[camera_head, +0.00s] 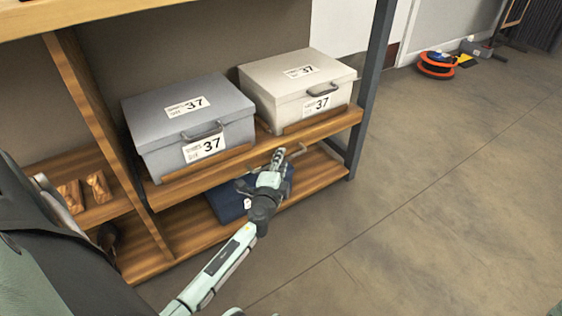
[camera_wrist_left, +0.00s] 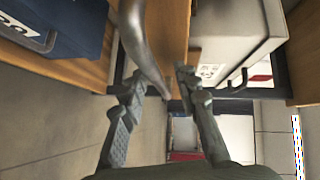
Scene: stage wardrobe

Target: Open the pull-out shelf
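The pull-out shelf (camera_head: 335,127) is a wooden board carrying a grey box (camera_head: 165,128) and a cream box (camera_head: 275,92), each labelled 37. It appears pushed in, roughly level with the rack's front. A curved metal handle (camera_wrist_left: 143,45) stands off the shelf's front edge in the left wrist view; its end also shows in the head view (camera_head: 297,151). My left gripper (camera_head: 277,160) is at this handle. In the left wrist view its fingers (camera_wrist_left: 161,84) are apart, with the handle's bar between them; I cannot tell whether they touch it. My right gripper is not in view.
A dark blue box (camera_head: 228,203) lies on the lower shelf (camera_head: 318,178), beneath my left gripper. A dark metal post (camera_head: 369,90) bounds the rack on the right. Wooden pieces (camera_head: 84,190) lie in the left bay. The floor (camera_head: 420,215) in front is clear; an orange reel (camera_head: 437,66) stands far off.

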